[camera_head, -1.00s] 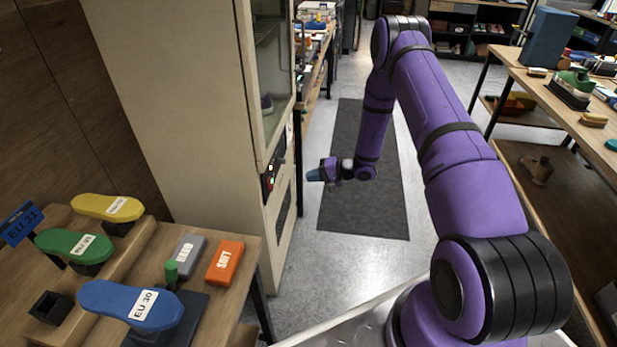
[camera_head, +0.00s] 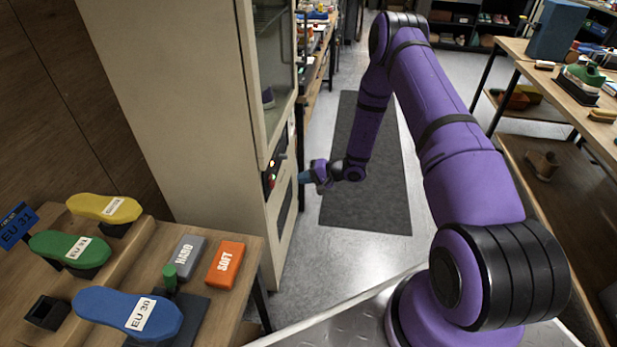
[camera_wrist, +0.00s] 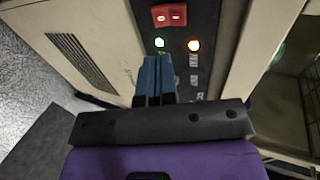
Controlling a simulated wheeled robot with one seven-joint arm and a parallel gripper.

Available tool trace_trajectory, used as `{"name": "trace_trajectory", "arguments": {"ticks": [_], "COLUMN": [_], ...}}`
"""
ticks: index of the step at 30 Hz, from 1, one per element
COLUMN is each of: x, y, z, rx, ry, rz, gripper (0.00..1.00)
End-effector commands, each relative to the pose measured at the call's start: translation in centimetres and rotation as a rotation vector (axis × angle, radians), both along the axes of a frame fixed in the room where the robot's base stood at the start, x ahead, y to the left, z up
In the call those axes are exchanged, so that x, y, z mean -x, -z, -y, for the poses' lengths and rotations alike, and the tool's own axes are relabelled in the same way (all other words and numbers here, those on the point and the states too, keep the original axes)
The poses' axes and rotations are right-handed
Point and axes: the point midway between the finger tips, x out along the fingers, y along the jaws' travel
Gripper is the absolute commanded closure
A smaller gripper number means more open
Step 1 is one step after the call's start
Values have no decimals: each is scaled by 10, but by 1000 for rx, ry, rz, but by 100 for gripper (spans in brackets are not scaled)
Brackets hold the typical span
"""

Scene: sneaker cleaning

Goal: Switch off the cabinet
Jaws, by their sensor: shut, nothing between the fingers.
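The tall cream cabinet (camera_head: 185,100) stands at the left, with a glass door (camera_head: 272,75) and a dark control panel (camera_head: 276,172) on its narrow front. In the wrist view the panel shows a red rocker switch (camera_wrist: 169,16), a lit green lamp (camera_wrist: 159,43) and a lit orange lamp (camera_wrist: 194,46). My gripper (camera_head: 303,178) is shut and empty just in front of the panel. Its blue fingertips (camera_wrist: 155,62) point at the panel, below the green lamp in the wrist view. I cannot tell whether they touch it.
A wooden bench (camera_head: 215,300) at the lower left holds coloured shoe forms, a grey block (camera_head: 186,256) and an orange block (camera_head: 225,264). A dark mat (camera_head: 365,205) lies on the clear aisle floor. Another bench (camera_head: 560,85) stands at the right.

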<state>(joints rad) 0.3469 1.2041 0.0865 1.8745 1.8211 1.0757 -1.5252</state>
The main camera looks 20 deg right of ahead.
Motion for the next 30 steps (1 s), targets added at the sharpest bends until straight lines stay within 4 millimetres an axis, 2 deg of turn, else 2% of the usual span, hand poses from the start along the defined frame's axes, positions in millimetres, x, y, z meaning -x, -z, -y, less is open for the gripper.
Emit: {"name": "trace_trajectory", "arguments": {"ticks": [9,15,30], "x": [-30,-43,-49], "y": [24,33,37], "z": [-46,-65,-72], "rx": [0,0,1], "ry": [-2,-2,1], "rz": [0,-1,0], "gripper": [100,100,100]}}
